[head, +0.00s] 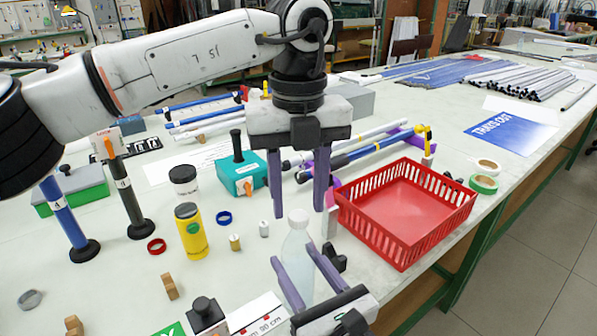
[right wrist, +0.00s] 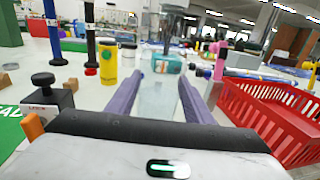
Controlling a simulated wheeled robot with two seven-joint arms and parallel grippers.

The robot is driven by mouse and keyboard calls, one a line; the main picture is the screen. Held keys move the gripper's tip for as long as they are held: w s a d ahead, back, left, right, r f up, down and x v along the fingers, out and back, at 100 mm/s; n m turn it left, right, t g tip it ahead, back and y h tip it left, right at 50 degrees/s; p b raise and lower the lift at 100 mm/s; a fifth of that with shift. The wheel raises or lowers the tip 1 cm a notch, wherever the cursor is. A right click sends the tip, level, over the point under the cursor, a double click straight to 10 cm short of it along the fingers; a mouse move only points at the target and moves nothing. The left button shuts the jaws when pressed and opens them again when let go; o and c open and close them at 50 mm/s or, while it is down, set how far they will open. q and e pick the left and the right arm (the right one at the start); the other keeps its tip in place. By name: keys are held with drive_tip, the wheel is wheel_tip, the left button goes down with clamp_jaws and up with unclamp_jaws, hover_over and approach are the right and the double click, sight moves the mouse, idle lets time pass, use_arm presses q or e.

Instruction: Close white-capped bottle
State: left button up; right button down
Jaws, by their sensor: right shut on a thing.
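The white-capped bottle (head: 297,243) stands upright near the table's front, its body pale and translucent. Its white cap (head: 298,217) is on top; I cannot tell how tight it sits. My right gripper (head: 294,254) comes from the front and is shut on the bottle's body, one finger on each side. In the right wrist view the bottle (right wrist: 158,97) shows between the purple fingers. My left gripper (head: 300,212) points down from above, open, with its fingers apart on either side of the cap and gaps between.
A red basket (head: 408,205) stands close to the right of the bottle. A yellow bottle (head: 190,232), a dark-lidded jar (head: 184,181), a teal box (head: 240,175) and a blue ring (head: 224,218) are to the left. A black-knobbed block (head: 205,312) is at the front.

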use_arm(q)
drive_tip(key=shift+f, duration=0.95)
clamp_jaws()
drive_tip(key=m, duration=0.4)
drive_tip(key=shift+m, duration=0.3)
drive_tip(key=m, duration=0.6)
drive_tip(key=shift+m, duration=0.3)
drive_tip(key=m, duration=1)
drive_tip(key=shift+o, duration=0.3)
unclamp_jaws()
